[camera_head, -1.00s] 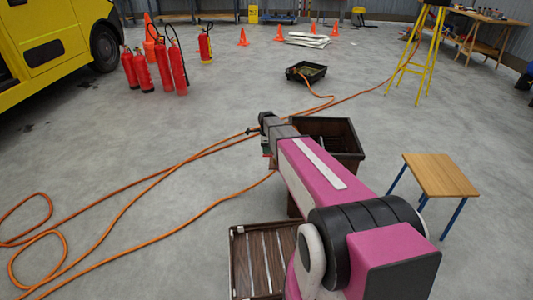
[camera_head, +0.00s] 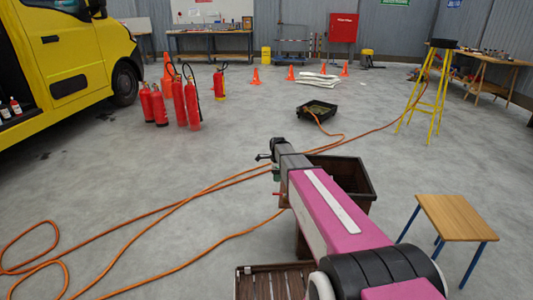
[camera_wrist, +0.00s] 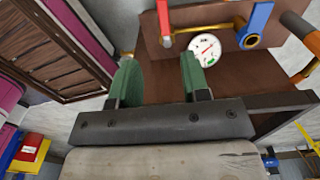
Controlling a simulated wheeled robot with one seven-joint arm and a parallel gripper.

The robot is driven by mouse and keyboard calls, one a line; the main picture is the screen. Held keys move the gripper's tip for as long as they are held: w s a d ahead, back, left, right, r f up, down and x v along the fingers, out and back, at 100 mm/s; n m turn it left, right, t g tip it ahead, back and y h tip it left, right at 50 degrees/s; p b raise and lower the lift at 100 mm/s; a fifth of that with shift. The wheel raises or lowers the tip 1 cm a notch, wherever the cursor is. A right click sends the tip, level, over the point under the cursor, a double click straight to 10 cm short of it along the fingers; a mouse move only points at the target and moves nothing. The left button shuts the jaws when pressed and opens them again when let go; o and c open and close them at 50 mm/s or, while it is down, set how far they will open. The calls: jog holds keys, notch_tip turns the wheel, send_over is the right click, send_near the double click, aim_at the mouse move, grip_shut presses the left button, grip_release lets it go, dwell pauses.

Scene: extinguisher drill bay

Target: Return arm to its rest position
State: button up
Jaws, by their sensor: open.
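My arm reaches forward from the lower right of the head view, with its far end beside a dark brown box (camera_head: 365,193). My gripper (camera_wrist: 160,80) shows in the wrist view as two green-padded fingers, spread apart with nothing between them. In the head view it is mostly hidden by the far end of my arm. Beyond the fingers in the wrist view is a brown surface (camera_wrist: 160,125) with a round white gauge (camera_wrist: 205,47), a red handle (camera_wrist: 164,18), a blue handle (camera_wrist: 257,18) and brass-coloured pipes. I cannot tell whether the fingers touch any of these.
A slatted brown crate (camera_head: 262,284) lies below my arm. A wooden stool (camera_head: 455,215) stands at the right. Orange hose (camera_head: 150,208) crosses the floor. Red extinguishers (camera_head: 193,105) stand by the yellow truck (camera_head: 70,50). A black tray (camera_head: 317,111) lies farther back.

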jog(key=s+d+n, duration=0.1)
jog(key=s+n, duration=0.9)
jog(key=s, duration=0.4)
jog(key=s+d+r+n, duration=0.1)
jog(key=s+d+n, duration=0.1)
jog(key=s+n, duration=0.7)
jog(key=s, duration=0.4)
jog(key=shift+s+d+r+n, duration=0.25)
jog(key=shift+s+n, duration=0.15)
